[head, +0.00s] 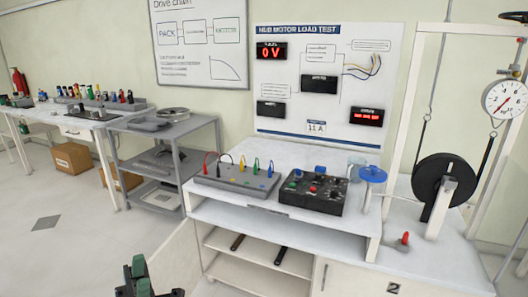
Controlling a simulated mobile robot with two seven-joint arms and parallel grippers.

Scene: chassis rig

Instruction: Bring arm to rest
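My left gripper (140,276) shows at the bottom edge of the head view, left of the middle, as green and dark finger parts. It is in front of the white workbench (290,233) and over the floor, apart from the bench. Nothing is visible in it, but its lower part is cut off by the picture edge, and I cannot tell how far apart its fingers are. My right gripper is not in view.
On the bench stand a grey terminal box (236,180) with coloured leads and a black control box (312,193). A load rig with a black wheel (444,186) stands at right. A grey shelf cart (165,150) stands at left. The floor (60,240) at lower left is clear.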

